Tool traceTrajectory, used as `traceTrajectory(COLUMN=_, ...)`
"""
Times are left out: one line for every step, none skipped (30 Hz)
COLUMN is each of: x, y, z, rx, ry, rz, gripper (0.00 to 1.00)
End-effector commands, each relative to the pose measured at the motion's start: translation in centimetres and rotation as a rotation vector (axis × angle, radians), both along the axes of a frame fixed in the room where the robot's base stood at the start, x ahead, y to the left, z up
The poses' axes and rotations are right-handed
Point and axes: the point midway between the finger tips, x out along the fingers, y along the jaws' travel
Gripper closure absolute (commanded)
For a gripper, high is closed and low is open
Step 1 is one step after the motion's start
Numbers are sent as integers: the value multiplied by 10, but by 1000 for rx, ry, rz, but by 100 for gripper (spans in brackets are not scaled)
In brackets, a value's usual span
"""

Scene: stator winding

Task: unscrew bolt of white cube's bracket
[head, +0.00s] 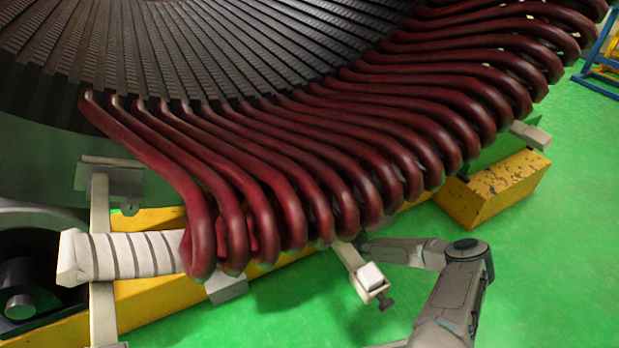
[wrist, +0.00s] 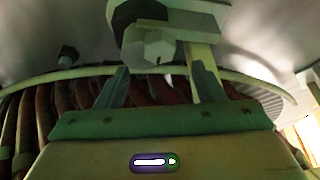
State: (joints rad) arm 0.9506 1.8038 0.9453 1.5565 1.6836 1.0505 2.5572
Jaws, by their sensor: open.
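The white cube (head: 371,275) sits at the outer end of a pale bracket (head: 349,257) that sticks out from under the red coils. A dark bolt (head: 385,302) hangs below the cube in the head view. In the wrist view a hexagonal bolt head (wrist: 150,46) shows under a pale bracket part (wrist: 205,15). My gripper (wrist: 158,62) is open, with its two fingers spread just below that bolt head. I cannot tell whether they touch it. In the head view my gripper's end is mostly hidden by the bracket and coils.
Red coils (head: 300,190) curve above my arm around the dark stator core (head: 200,50). A yellow block (head: 490,190) stands at the right, and a white wrapped bar (head: 135,255) lies left. Another bolt (wrist: 67,56) shows at left in the wrist view. The green floor is clear at lower right.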

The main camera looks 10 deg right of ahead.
Motion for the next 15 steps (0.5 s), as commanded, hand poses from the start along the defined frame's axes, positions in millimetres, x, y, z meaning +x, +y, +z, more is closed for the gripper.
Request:
traceTrajectory(x=10, y=5, z=1, rx=-3, ry=-3, rz=1, gripper=38)
traceTrajectory(x=16, y=7, z=3, rx=-3, ry=-3, rz=1, gripper=38)
traceTrajectory(x=23, y=10, z=6, rx=-2, ry=-3, rz=1, gripper=38)
traceTrajectory(x=28, y=13, z=9, rx=-3, ry=-4, rz=1, gripper=38)
traceTrajectory(x=33, y=14, z=11, rx=-4, ry=-3, rz=1, gripper=38)
traceTrajectory(x=40, y=17, z=14, rx=-4, ry=-2, rz=0, gripper=38)
traceTrajectory(x=44, y=19, z=16, rx=-3, ry=-3, rz=1, gripper=38)
traceTrajectory(x=48, y=21, z=18, rx=-2, ry=-3, rz=0, gripper=38)
traceTrajectory(x=53, y=22, z=20, rx=-3, ry=-2, rz=0, gripper=38)
traceTrajectory(x=56, y=24, z=21, rx=-3, ry=-1, rz=0, gripper=38)
traceTrajectory(x=59, y=25, z=23, rx=-3, ry=-1, rz=0, gripper=38)
traceTrajectory(x=62, y=26, z=25, rx=-3, ry=-2, rz=0, gripper=38)
traceTrajectory(x=64, y=27, z=26, rx=-3, ry=-2, rz=0, gripper=38)
traceTrajectory(x=65, y=27, z=27, rx=-2, ry=-2, rz=-1, gripper=38)
traceTrajectory(x=67, y=28, z=28, rx=-1, ry=-2, rz=-1, gripper=38)
